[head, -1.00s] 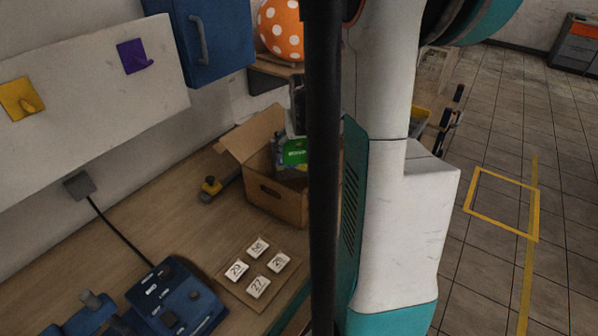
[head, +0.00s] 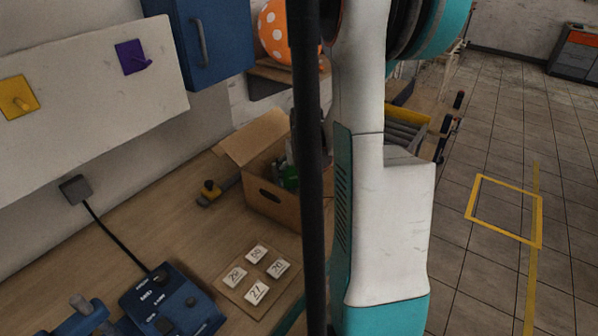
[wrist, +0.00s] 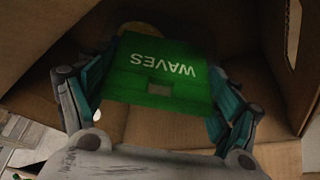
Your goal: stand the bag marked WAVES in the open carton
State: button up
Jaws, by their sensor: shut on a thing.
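The green bag marked WAVES (wrist: 162,68) is between the two fingers of my gripper (wrist: 158,96) in the wrist view, with its lettering upside down in that picture. My gripper is shut on it. Cardboard walls surround the bag there. In the head view the open carton (head: 264,203) stands on the bench with a flap spread out to the left. A small green part of the bag (head: 289,180) shows inside the carton's opening. The dark pole and my arm hide most of the bag, my gripper and the carton's right side. Whether the bag touches the carton floor cannot be told.
A board with numbered tiles (head: 255,275) lies in front of the carton, and a blue device (head: 170,305) is at the front left. An orange spotted balloon (head: 273,32) is behind.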

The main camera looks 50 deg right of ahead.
jog(key=o, duration=0.9)
jog(key=shift+f, duration=0.1)
jog(key=shift+r, duration=0.25)
jog(key=p+v, duration=0.3)
jog(key=v, duration=0.8)
jog(key=shift+s+a+r+p, duration=0.15)
jog(key=shift+s+r+p, duration=0.05)
jog(key=shift+r+p, duration=0.2)
